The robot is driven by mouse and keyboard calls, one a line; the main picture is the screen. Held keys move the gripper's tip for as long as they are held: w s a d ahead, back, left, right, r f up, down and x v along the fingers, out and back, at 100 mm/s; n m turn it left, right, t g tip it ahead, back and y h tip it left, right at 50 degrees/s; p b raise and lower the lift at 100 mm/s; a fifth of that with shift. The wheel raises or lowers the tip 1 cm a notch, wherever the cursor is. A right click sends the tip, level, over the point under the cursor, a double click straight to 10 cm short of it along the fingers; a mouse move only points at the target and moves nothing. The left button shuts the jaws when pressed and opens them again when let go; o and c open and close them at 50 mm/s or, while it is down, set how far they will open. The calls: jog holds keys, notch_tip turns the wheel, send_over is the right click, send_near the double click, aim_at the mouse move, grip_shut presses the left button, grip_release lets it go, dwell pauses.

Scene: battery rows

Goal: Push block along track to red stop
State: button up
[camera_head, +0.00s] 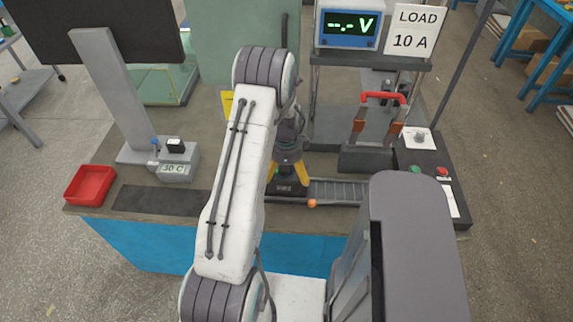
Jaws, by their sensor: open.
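A black block (288,189) with small pale markings sits at the left part of the visible ribbed grey track (338,192). My gripper (287,176) points down over the block, its two yellow fingers spread to either side of it. The gripper is open; whether a finger touches the block cannot be told. A small orange knob (312,203) is at the track's front edge, just right of the block. I cannot make out a red stop. My grey body part covers the area in front of the track's right end, and my arm hides the area left of the block.
A black switch base with a red-handled lever (384,98) stands behind the track's right end. A control box with buttons (428,173) is farther right. A red tray (90,185), a small grey device (175,160) and a dark mat (160,201) lie left.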

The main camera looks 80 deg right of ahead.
jog(key=shift+f, duration=1.4)
jog(key=shift+c, duration=0.4)
jog(key=c, duration=0.9)
jog(key=shift+c, duration=0.2)
